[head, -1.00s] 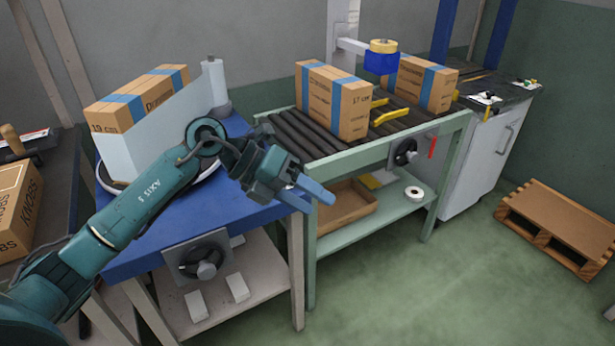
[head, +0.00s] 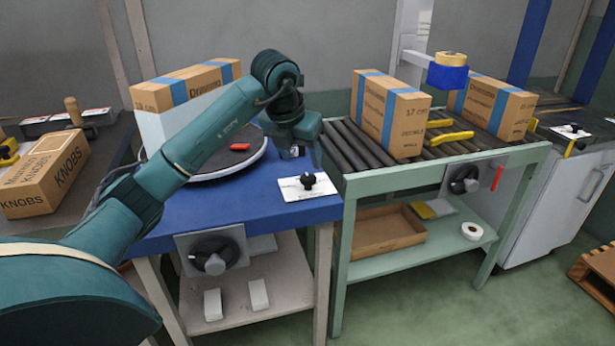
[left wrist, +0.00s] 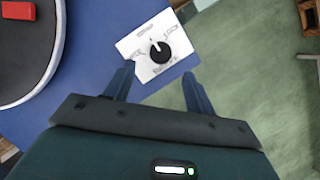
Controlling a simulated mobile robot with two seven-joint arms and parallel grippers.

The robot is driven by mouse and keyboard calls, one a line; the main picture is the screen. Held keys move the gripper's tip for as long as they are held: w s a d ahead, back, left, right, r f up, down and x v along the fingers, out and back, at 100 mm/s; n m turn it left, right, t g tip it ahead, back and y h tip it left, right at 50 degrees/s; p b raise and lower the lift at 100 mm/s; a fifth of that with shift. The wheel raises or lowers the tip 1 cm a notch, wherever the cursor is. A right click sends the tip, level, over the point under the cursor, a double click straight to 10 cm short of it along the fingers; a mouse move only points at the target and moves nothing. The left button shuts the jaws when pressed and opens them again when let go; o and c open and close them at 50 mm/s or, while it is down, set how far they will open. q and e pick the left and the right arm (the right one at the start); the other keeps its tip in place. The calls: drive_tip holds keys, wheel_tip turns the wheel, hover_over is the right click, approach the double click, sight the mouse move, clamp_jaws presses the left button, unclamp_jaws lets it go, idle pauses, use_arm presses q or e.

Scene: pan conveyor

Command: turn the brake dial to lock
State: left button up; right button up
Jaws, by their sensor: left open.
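A black dial (head: 307,182) with a pointer sits on a white labelled plate (head: 288,193) at the right front corner of the blue table. In the left wrist view the dial (left wrist: 160,52) appears just beyond my fingertips, roughly centred between them; its printed labels are too small to read. My left gripper (head: 305,155) points down above and behind the plate, open, with its two fingers (left wrist: 158,72) apart and nothing between them. I cannot tell whether the fingers touch the plate. My right gripper is not in view.
A red block (head: 240,147) lies on the turntable (head: 215,172). Another black knob (head: 214,262) is on the blue table's front, and one (head: 463,180) on the roller conveyor (head: 345,150). Boxes (head: 404,125) stand on the rollers.

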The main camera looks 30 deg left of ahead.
sight(308, 177)
use_arm(q)
drive_tip(key=x, duration=0.5)
drive_tip(key=shift+d+f+b, duration=0.1)
drive_tip(key=shift+b, duration=0.25)
drive_tip(key=shift+w+f, duration=0.3)
drive_tip(key=shift+f, duration=0.35)
drive_tip(key=c, duration=1)
drive_tip(key=shift+o, duration=0.2)
